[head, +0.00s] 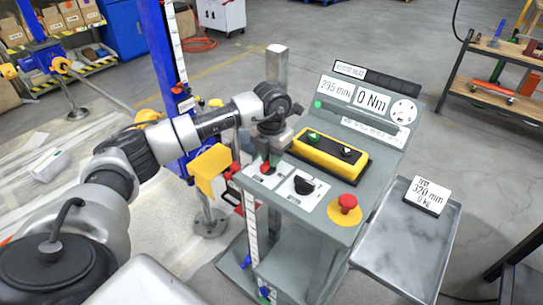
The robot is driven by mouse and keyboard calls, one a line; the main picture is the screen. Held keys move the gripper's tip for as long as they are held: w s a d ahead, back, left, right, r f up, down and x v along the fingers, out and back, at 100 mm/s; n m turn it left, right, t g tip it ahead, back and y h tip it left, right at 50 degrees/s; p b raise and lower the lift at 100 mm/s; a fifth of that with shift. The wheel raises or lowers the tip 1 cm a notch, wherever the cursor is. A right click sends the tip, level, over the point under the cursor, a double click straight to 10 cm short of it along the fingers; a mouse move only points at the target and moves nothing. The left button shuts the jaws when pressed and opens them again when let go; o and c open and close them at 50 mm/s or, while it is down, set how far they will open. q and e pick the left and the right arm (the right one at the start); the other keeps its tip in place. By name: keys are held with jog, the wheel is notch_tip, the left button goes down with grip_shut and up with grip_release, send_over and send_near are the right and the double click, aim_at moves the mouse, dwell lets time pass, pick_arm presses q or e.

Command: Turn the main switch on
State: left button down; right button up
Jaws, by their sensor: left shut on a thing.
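The grey control console (345,150) stands in the middle of the head view. At its left edge is a white plate with a small red switch (265,169), which looks like the main switch. My left gripper (268,154) reaches down onto this switch from above and is shut on it. The gripper and wrist hide most of the switch, so its angle cannot be read. A black rotary knob (303,186) sits on the plate to the right. My right gripper is not in view.
Displays read 295 mm and 0 Nm. A grey tray (385,250) is at right. A blue column (168,75) and yellow block (208,168) flank my arm.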

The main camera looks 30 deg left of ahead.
pick_arm(q)
jog(key=shift+r, duration=0.1)
jog(key=c, duration=1.1)
grip_release()
notch_tip(320, 180, up, 11)
jog(key=shift+f+b, duration=0.1)
jog(key=shift+b, duration=1)
jog(key=shift+f, duration=0.15)
